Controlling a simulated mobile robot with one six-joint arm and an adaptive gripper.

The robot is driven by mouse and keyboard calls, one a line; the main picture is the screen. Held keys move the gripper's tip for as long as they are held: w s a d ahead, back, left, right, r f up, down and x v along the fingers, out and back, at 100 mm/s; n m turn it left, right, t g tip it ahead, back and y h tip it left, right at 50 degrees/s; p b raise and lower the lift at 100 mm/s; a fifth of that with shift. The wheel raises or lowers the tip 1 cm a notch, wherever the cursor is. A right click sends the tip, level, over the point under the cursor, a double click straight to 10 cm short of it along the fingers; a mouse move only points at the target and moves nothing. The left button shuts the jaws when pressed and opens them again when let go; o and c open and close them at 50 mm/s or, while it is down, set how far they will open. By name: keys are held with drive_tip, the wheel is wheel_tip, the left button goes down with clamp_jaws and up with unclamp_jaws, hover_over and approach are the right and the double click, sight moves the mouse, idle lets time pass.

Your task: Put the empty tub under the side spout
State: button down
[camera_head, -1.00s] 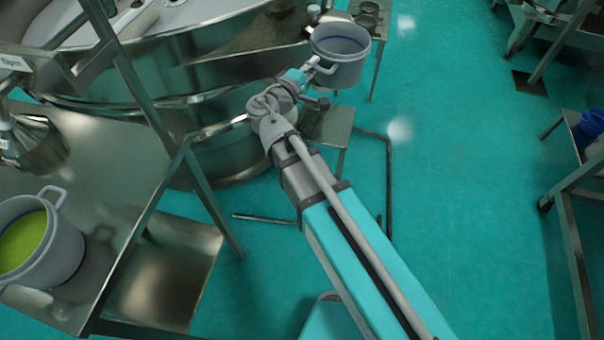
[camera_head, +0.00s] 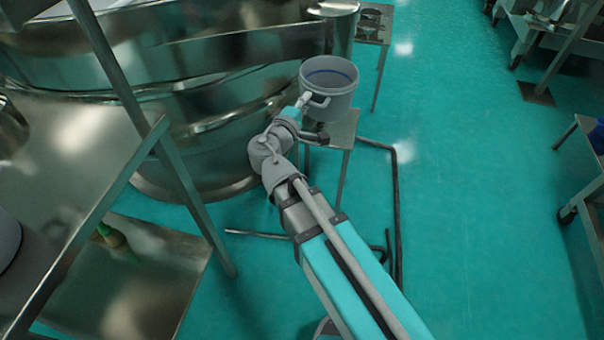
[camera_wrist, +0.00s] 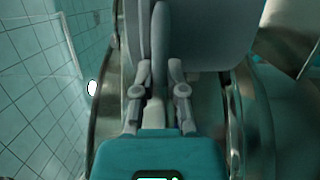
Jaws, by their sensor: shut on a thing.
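The empty grey tub (camera_head: 313,110) has a blue line inside and is upright, held out at the end of my arm. My gripper (camera_head: 304,101) is shut on its side handle. In the wrist view my gripper (camera_wrist: 158,75) has its fingers either side of the grey handle (camera_wrist: 158,45), and the tub's wall (camera_wrist: 215,35) fills the top. A shiny metal lip (camera_head: 334,8) at the sieve's upper right looks like the side spout, beyond the tub. A small metal stand (camera_head: 345,130) shows below the tub; I cannot tell whether they touch.
The round steel sieve (camera_head: 200,110) stands behind and left of my arm. A steel table (camera_head: 60,180) with an upright leg is at left. A bent dark floor frame (camera_head: 396,210) lies right of my arm. Open teal floor (camera_head: 470,190) spreads on the right.

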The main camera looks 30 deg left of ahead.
wheel_tip(320, 180, down, 21)
drive_tip(key=s+n+y+b, duration=0.2)
drive_tip(key=s+y+b, duration=0.1)
drive_tip(key=b, duration=1.6)
drive_tip(key=shift+a+r, duration=0.15)
drive_tip(key=shift+a, duration=0.3)
drive_tip(key=shift+w, duration=0.25)
drive_tip(key=w+a+f+b, duration=0.1)
drive_tip(key=w, duration=0.6)
drive_tip(key=w+a+f+b, duration=0.1)
drive_tip(key=w+a+b, duration=0.1)
drive_tip(key=w, duration=0.6)
drive_tip(key=w+a+f+b, duration=0.1)
drive_tip(key=w+a+f, duration=0.1)
drive_tip(key=w, duration=0.6)
drive_tip(key=shift+a, duration=0.25)
idle(0.7)
drive_tip(key=shift+f+b, duration=0.4)
drive_tip(key=shift+b, duration=0.1)
idle(0.7)
